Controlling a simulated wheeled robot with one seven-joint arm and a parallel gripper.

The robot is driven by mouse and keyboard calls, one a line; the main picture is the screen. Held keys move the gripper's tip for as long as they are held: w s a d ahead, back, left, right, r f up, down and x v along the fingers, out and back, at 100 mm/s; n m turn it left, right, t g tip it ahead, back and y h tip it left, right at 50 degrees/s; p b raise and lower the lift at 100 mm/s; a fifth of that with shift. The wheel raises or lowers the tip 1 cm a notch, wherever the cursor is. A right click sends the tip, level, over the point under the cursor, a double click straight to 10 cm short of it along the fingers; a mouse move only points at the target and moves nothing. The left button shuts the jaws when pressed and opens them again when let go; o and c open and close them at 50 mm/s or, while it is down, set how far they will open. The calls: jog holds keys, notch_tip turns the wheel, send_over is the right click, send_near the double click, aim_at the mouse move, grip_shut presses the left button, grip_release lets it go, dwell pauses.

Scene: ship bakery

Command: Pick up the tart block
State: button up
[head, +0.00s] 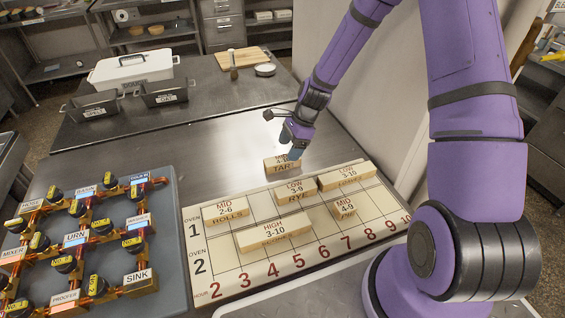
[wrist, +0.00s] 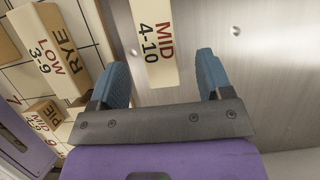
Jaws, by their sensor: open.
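The tart block (head: 281,168) is a pale wooden block marked MID 4-10. It sits on the bare metal counter just behind the top edge of the schedule board. My gripper (head: 295,152) is open and empty, above and just behind the block in the head view, partly covering its top. In the wrist view the block (wrist: 153,38) lies ahead of my gripper (wrist: 163,62), lined up with the gap between the blue fingers. Its far end is cut off by the frame. I cannot tell the exact height of the fingers over it.
The schedule board (head: 235,283) carries blocks for rolls (head: 226,215), rye (head: 296,197), pie (head: 344,212) and others. The rye block (wrist: 50,50) is left of the tart block in the wrist view. A pipe panel (head: 165,250) stands at left. Counter right of the tart block is clear.

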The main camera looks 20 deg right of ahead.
aim_at(283, 158)
jog(key=shift+x, duration=2.7)
jog(key=shift+s+a+r, duration=0.1)
jog(key=shift+a, duration=0.1)
jog(key=c, duration=1)
jog(key=shift+c, duration=0.2)
